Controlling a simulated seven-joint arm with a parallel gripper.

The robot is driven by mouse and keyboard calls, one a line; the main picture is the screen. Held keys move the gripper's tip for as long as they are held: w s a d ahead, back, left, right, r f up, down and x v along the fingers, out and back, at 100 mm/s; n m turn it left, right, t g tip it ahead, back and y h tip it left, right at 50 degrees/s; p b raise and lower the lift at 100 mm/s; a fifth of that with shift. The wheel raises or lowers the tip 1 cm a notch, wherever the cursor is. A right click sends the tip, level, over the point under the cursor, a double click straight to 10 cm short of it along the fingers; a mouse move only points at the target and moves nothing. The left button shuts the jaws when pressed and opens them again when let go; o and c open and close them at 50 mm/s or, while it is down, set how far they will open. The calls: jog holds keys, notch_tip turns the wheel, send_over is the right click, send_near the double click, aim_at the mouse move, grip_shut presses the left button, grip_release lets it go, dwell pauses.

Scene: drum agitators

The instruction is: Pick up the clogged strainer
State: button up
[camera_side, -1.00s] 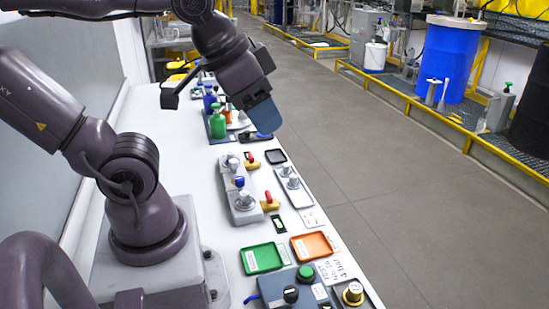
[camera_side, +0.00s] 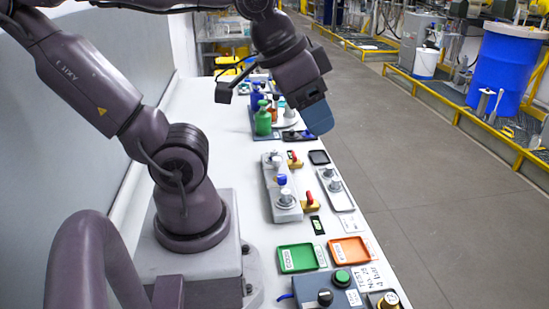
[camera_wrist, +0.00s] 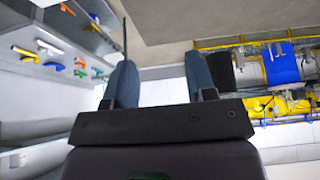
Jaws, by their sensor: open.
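I cannot tell which part is the clogged strainer. In the side view a grey block (camera_side: 281,188) carries metal fittings and a blue part, with red-and-yellow handles (camera_side: 310,203) at its right. A grey tray (camera_side: 348,204) beside it holds two small metal knob-shaped parts (camera_side: 332,181). A green tray (camera_side: 297,257) and an orange tray (camera_side: 350,249) lie nearer the camera. My gripper (camera_side: 318,116) is raised above the far half of the bench, clear of these parts. In the wrist view its two blue fingers (camera_wrist: 161,82) are wide apart with nothing between them.
Green (camera_side: 263,119) and blue bottles stand farther back on the white bench (camera_side: 215,133). A control box (camera_side: 328,292) with a green button and a brass knob (camera_side: 388,300) are at the front. The aisle floor (camera_side: 420,200) right of the bench is clear.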

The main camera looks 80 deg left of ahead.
jog(key=n+g+y, duration=0.1)
jog(key=n+g, duration=0.3)
jog(key=n, duration=0.5)
send_near(274, 150)
jog(key=f, duration=0.1)
jog(key=w+f, duration=0.1)
jog(key=f, duration=0.3)
jog(key=shift+w+a+f, duration=0.1)
jog(key=shift+w+a, duration=0.1)
jog(key=shift+a, duration=0.2)
notch_tip(274, 150, down, 5)
jog(key=shift+f, duration=0.1)
